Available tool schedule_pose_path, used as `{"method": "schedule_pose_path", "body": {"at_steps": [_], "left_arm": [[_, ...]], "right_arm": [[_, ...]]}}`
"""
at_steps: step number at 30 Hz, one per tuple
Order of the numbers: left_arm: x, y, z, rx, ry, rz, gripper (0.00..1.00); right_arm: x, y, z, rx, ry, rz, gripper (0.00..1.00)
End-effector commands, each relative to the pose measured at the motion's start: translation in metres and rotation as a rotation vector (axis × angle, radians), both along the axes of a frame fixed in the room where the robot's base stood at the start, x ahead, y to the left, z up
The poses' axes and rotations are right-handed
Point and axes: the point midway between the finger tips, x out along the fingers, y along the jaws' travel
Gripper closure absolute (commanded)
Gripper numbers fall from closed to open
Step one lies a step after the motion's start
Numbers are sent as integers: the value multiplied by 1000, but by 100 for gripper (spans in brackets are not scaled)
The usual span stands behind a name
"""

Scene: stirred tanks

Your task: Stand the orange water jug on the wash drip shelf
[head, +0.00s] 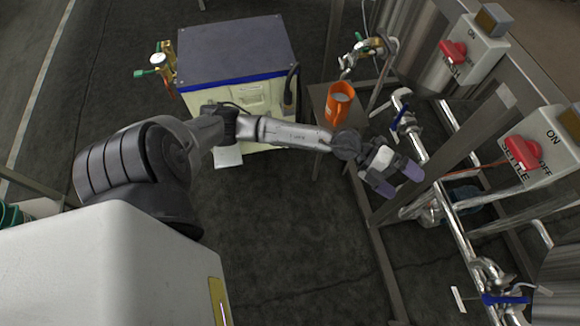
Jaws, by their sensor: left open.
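An orange jug (340,101) stands upright on a small dark shelf (318,97) between the cream cabinet and the steel tank frame. A pale area shows inside its open top. My left gripper (397,181) is open and empty, in front of the frame, below and right of the jug in the picture. It is apart from the jug. My left wrist and forearm pass just below the shelf in the picture and hide part of its support. My right gripper is not in view. I cannot tell from the picture whether this shelf is the wash drip shelf.
A cream cabinet (235,93) with a dark top stands left of the jug. Steel frame posts, pipes with a blue-handled valve (401,119), and switch boxes with red handles (522,152) crowd the right. A tap (362,47) is behind the jug. The floor (290,240) is clear.

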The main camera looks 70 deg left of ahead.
Motion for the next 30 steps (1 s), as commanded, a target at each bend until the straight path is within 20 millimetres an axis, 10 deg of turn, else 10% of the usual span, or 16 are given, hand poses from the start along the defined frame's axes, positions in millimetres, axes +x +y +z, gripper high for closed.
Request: {"method": "schedule_pose_path", "body": {"at_steps": [3,8,18,30], "left_arm": [[-14,-19,32,-348,-74,184,0],[-30,5,41,-686,-29,579,0],[-143,48,-67,-803,643,1415,0],[-272,11,-113,-531,1315,1588,0]], "right_arm": [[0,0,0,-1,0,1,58],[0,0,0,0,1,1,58],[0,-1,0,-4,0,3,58],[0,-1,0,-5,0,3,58]]}}
